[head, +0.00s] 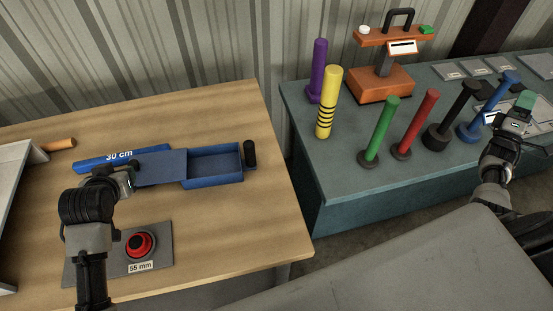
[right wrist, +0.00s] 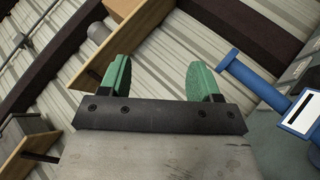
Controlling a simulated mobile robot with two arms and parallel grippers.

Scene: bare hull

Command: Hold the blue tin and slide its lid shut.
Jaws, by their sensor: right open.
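The blue tin (head: 213,179) lies on the wooden table in the head view, its right part open and its inside showing. Its flat blue lid (head: 163,168) sticks out to the left of the tin. My left gripper (head: 130,180) is at the lid's left end; whether it touches the lid or is shut on it, I cannot tell. My right gripper (head: 525,101) is far to the right, above the teal bench and away from the tin. In the right wrist view its green fingers (right wrist: 158,70) stand apart with nothing between them.
A blue "30 cm" bar (head: 95,162) lies behind the lid. A black cylinder (head: 249,152) stands at the tin's right end. The teal bench (head: 335,200) carries several coloured posts and an orange stand (head: 380,84).

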